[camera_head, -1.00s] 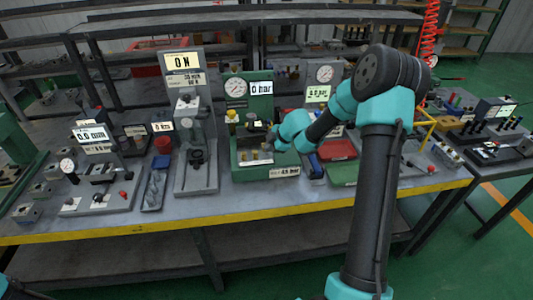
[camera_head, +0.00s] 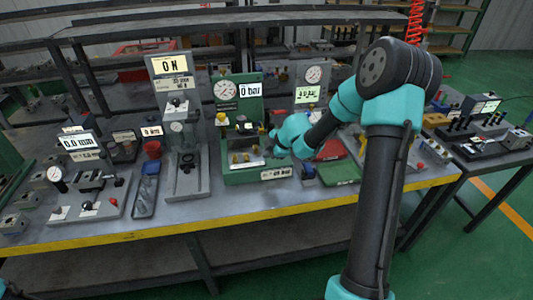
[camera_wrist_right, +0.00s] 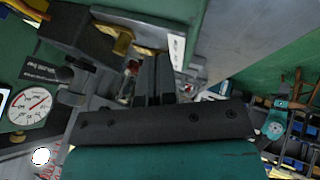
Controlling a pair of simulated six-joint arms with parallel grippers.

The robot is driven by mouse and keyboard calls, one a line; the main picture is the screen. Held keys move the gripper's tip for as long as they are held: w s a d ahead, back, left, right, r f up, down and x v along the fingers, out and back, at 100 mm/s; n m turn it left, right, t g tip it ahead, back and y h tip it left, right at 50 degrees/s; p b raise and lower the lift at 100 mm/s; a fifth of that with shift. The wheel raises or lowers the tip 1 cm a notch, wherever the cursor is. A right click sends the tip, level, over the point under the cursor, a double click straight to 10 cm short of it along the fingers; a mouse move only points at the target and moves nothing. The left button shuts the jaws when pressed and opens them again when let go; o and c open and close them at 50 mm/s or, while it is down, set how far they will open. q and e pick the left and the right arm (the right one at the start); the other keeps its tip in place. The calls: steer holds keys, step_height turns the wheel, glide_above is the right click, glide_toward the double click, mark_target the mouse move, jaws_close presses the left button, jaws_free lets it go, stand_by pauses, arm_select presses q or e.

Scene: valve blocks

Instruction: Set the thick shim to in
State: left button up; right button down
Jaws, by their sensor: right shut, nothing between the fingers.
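I cannot single out the thick shim with certainty in either view. The green valve test stand (camera_head: 240,177) has a round gauge, a "0 bar" display (camera_head: 251,90) and brass-coloured parts (camera_head: 246,159) on its base. My right gripper (camera_head: 268,148) is at the right side of this stand, its fingertips mostly hidden by the wrist. In the right wrist view its two dark fingers (camera_wrist_right: 154,78) are together and empty, just below a dark block (camera_wrist_right: 80,28) with a brass part (camera_wrist_right: 120,42). I cannot tell whether they touch anything. My left gripper is out of view.
A grey press stand with a "0 N" display (camera_head: 171,64) stands left of the green stand. A dial-gauge fixture (camera_head: 90,205) and a narrow tray (camera_head: 145,198) are farther left. A red bin (camera_head: 331,149) and a green tray (camera_head: 340,173) lie right. The yellow front edge is clear.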

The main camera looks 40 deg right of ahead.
steer(key=v, duration=0.8)
steer(key=shift+s+r, duration=0.15)
steer(key=shift+r, duration=0.05)
